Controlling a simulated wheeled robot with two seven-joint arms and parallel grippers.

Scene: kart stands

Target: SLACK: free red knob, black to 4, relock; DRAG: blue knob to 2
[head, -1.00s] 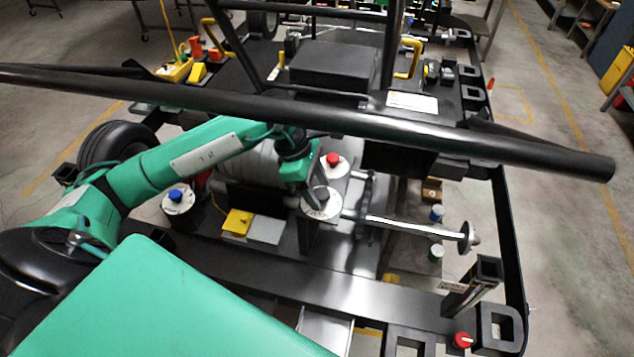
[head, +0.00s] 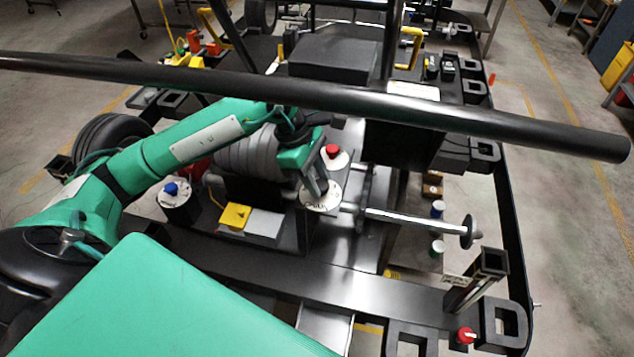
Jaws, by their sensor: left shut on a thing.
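The red knob (head: 333,150) stands on a small white disc behind a larger white lettered dial (head: 326,202). My left gripper (head: 318,192) reaches down onto that dial with its fingers shut. They appear to be on the black knob, which the fingers hide; its pointer and number cannot be read. The blue knob (head: 171,188) stands on its own white dial on a black post at the left, apart from the gripper. Its setting is too small to read. My right gripper is not in view.
A long black bar (head: 480,128) crosses above my left arm. A yellow box (head: 235,216) lies between the dials. A shaft with a disc end (head: 471,231) extends to the right. Another red knob (head: 466,336) sits at the front right. A tyre (head: 110,140) stands at the left.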

